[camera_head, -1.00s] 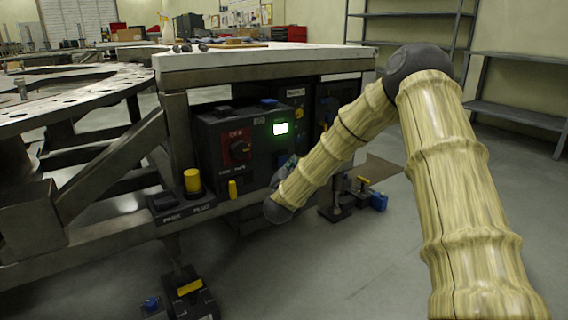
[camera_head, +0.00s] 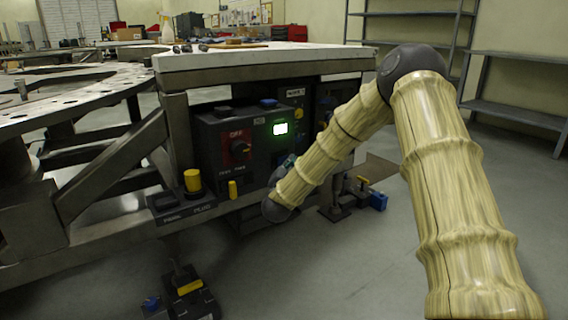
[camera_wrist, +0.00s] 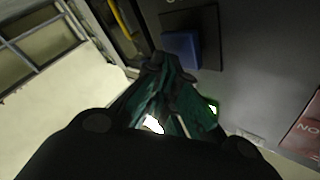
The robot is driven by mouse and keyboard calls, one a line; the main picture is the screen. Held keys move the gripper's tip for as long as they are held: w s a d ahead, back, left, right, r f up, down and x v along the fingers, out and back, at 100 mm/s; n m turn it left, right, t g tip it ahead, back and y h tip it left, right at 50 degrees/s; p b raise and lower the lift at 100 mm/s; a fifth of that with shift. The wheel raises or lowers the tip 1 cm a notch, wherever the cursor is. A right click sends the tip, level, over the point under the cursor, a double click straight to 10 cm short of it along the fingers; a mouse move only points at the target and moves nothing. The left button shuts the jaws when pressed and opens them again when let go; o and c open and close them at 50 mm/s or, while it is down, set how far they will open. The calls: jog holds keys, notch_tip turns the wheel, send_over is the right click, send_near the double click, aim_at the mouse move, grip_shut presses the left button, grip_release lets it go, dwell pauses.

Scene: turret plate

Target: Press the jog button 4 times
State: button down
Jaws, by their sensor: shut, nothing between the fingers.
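A blue block-like button (camera_wrist: 181,50) shows close up in the wrist view, on a dark square plate. I can read no jog label, so I cannot tell which button is the jog button. My gripper (camera_wrist: 168,68) is shut and empty, its teal fingers just below and left of that blue button. I cannot tell whether they touch. In the head view my gripper is mostly hidden behind my arm.
A yellow mushroom-shaped button (camera_head: 192,181) stands on a black base on the frame rail. The pale tabletop (camera_head: 260,60) overhangs the control box. Black fixtures with yellow and blue parts (camera_head: 188,287) stand low in front. The floor at the right is clear.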

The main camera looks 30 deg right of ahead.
jog(key=shift+w, duration=0.6)
dwell(0.8)
dwell(0.4)
jog(key=shift+s+p, duration=0.55)
jog(key=shift+s, duration=0.5)
jog(key=shift+s+d+p, duration=0.15)
jog(key=shift+s+p, duration=0.35)
jog(key=shift+s, duration=0.75)
jog(key=shift+s+d+p, duration=0.1)
jog(key=shift+s+p, duration=0.35)
jog(key=shift+s, duration=0.8)
